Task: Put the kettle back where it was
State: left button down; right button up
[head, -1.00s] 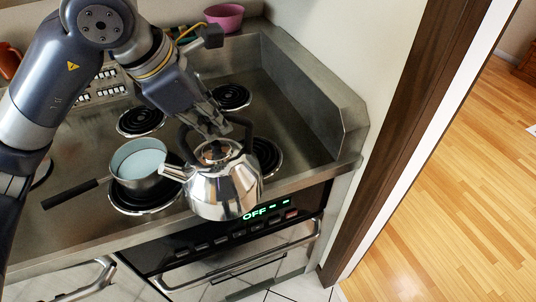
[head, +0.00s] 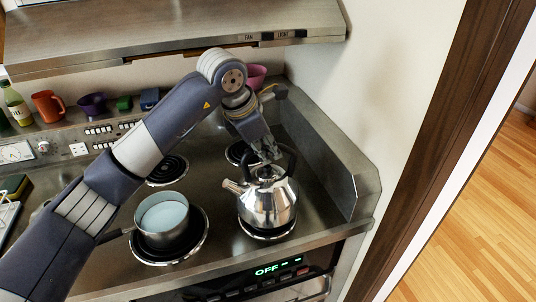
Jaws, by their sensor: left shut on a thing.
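The shiny metal kettle (head: 268,207) is upright at the front right coil burner (head: 266,234) in the head view, its spout pointing left. It covers most of that burner; I cannot tell whether its base touches the coil. My left gripper (head: 268,158) reaches down from above and is shut on the kettle's dark handle (head: 291,160). The fingertips are partly hidden against the handle. My right gripper is not in view.
A saucepan (head: 165,222) with pale liquid sits on the front left burner, close to the kettle's spout. A steel side wall (head: 335,165) stands right of the kettle. Cups and a bottle (head: 16,104) line the back ledge. A hood (head: 170,40) overhangs the back.

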aim_at(268, 165)
pick_arm(q)
jog(key=shift+w+d+r, duration=0.1)
jog(key=shift+w, duration=0.05)
notch_tip(268, 165, down, 2)
jog(key=shift+f+p, duration=0.15)
jog(key=shift+p, duration=0.7)
jog(key=shift+f, duration=0.55)
jog(key=shift+f, duration=0.2)
jog(key=c, duration=1.6)
grip_release()
jog(key=shift+f, duration=0.1)
